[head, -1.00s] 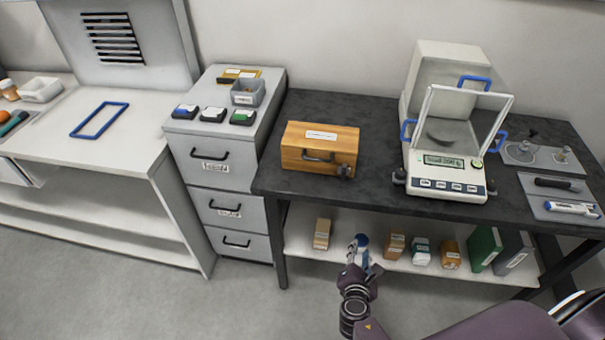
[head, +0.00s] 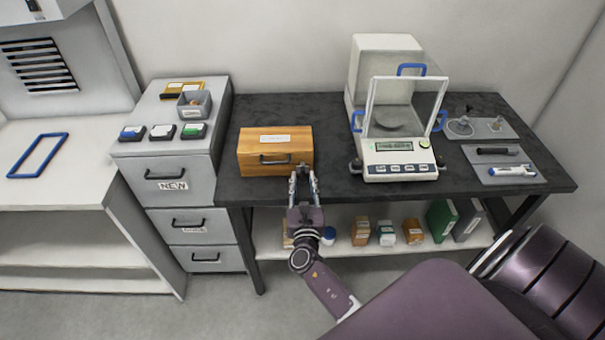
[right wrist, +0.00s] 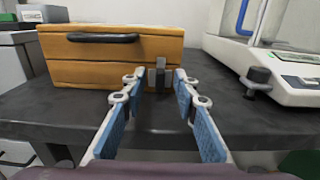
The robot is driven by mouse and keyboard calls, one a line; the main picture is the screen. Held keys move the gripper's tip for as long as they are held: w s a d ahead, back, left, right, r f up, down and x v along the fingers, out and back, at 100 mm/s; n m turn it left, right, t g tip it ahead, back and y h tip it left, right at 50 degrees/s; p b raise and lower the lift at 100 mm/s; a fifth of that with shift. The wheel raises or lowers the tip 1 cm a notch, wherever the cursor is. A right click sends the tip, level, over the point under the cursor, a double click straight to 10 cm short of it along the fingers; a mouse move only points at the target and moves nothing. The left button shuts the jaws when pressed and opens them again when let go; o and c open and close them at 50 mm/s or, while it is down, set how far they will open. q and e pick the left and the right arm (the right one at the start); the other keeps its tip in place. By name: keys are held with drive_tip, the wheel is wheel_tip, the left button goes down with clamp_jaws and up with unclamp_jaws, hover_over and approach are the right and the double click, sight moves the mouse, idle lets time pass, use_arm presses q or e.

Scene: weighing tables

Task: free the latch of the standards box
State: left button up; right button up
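The standards box (head: 262,160) is a wooden box with a dark handle and a paper label on its lid. It stands shut on the dark table, left of the balance. In the right wrist view the box (right wrist: 85,66) shows its front, with a small dark grey latch (right wrist: 160,76) at its lower right. My right gripper (head: 304,172) is at the box's front right corner. In the right wrist view the gripper (right wrist: 155,78) is open, its blue-padded fingers on either side of the latch, with no clear contact. The latch is hidden in the head view. My left gripper is out of view.
The balance (head: 400,172) with its open-looking glass shield stands right of the box. A grey drawer cabinet (head: 170,150) is at the left. Small boxes and binders stand on the lower shelf (head: 345,246). The tabletop (head: 335,130) between box and balance is clear.

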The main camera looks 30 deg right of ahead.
sight(303, 173)
drive_tip(key=shift+x, duration=1.1)
clamp_jaws()
drive_tip(key=shift+f, duration=0.1)
